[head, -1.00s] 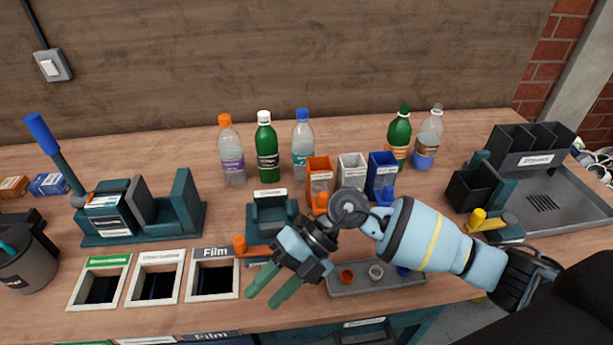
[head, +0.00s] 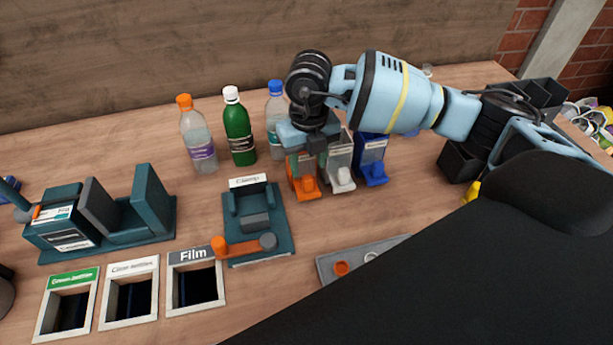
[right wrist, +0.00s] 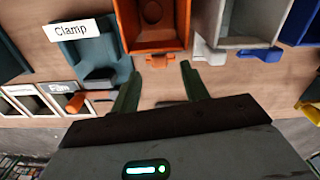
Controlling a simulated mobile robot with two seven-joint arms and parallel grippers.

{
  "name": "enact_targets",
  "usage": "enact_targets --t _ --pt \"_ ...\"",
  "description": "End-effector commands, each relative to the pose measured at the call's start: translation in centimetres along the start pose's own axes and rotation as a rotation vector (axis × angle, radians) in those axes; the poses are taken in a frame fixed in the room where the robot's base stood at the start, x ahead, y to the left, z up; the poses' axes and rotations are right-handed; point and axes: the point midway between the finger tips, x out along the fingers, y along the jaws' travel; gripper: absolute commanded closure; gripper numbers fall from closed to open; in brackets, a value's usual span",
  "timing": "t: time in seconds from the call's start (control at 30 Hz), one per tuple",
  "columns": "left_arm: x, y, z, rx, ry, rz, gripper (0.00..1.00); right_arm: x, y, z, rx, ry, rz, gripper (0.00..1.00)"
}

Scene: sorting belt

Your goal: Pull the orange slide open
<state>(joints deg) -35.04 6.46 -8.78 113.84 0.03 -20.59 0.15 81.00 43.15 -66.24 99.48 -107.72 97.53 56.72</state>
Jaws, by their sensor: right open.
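The orange dispenser (head: 293,179) stands on the table with its orange slide (head: 308,190) sticking out at the front, low down. The right wrist view shows the dispenser's open top (right wrist: 152,43) and the small orange slide tab (right wrist: 159,61). My right gripper (right wrist: 160,70) is open and empty, its two green fingers to either side of the tab and apart from it in that view. In the head view my right gripper (head: 317,152) hangs over the orange and white dispensers and partly hides them. My left gripper is out of view.
A white dispenser (head: 340,176) and a blue dispenser (head: 373,170) stand close on the right. A clamp station (head: 277,222) with an orange lever (head: 240,248) is at the left. Several bottles stand behind. A grey tray (head: 335,262) lies in front, partly hidden by my arm.

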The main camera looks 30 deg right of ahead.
Motion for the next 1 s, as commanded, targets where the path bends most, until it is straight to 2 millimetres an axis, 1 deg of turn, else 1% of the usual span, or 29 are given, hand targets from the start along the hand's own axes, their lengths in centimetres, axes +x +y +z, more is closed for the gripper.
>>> enact_targets --t 0.03,0.1,0.2,0.33,0.5,0.77,0.87,1.0 --pt "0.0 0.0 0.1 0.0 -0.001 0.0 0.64 0.9 0.0 -0.1 0.0 0.004 0.0 0.55" --pt "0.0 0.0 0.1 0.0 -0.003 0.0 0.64 2.0 0.0 -0.1 0.0 0.005 0.0 0.55" --pt "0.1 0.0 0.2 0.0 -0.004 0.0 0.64 3.5 0.0 -0.1 -0.001 0.004 0.0 0.55" --pt "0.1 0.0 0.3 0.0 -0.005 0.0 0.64 5.0 0.1 -0.1 -0.001 0.003 0.001 0.55" --pt "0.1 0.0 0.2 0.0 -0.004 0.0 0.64 5.9 0.1 -0.1 -0.003 0.001 0.001 0.55" --pt "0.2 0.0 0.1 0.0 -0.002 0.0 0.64 6.0 0.1 -0.1 -0.003 0.001 0.002 0.55" --pt "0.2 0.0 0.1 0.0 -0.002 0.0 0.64 6.0 0.1 -0.1 -0.002 0.001 0.002 0.67" --pt "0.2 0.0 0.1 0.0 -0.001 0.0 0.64 6.0 0.1 -0.1 -0.002 0.001 0.002 0.85"
